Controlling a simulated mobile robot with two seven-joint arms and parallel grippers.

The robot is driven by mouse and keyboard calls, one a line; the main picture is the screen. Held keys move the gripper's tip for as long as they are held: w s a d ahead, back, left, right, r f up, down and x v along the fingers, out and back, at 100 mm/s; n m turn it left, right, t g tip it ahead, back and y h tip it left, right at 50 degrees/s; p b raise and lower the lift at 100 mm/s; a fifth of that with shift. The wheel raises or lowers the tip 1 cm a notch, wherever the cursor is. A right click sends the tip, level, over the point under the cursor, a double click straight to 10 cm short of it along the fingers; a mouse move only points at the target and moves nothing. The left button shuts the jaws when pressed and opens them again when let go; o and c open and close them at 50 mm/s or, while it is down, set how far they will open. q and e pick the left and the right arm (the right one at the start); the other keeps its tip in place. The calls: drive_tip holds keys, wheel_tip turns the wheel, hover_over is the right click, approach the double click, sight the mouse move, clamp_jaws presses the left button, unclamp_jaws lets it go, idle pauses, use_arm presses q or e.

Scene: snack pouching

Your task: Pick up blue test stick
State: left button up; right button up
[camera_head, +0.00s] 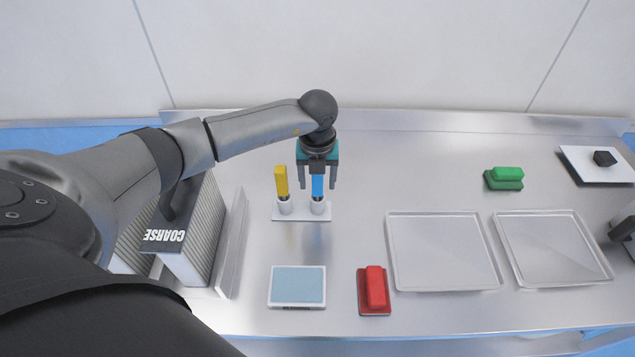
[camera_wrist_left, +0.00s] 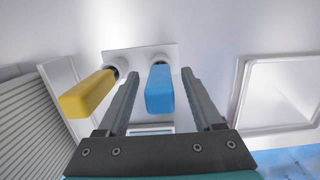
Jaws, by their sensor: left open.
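The blue test stick (camera_head: 318,187) stands upright in the right cup of a small white two-cup holder (camera_head: 290,217). A yellow stick (camera_head: 281,181) stands in the left cup. My left gripper (camera_head: 318,184) is open above the holder, with one finger on each side of the blue stick. In the left wrist view the blue stick (camera_wrist_left: 159,90) lies between the open fingers, with gaps visible on both sides. The yellow stick (camera_wrist_left: 88,95) is outside the left finger there. My right gripper is not in view.
A box grater marked COARSE (camera_head: 165,236) stands at the left. A blue-topped pad (camera_head: 297,286) and a red block (camera_head: 375,289) lie in front. Two clear trays (camera_head: 393,250) (camera_head: 606,272) and a green block (camera_head: 505,178) are to the right.

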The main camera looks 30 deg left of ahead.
use_arm(q)
clamp_jaws()
idle(0.4)
idle(0.4)
wheel_tip(320, 180, up, 26)
drive_tip(key=p, duration=0.4)
idle(0.6)
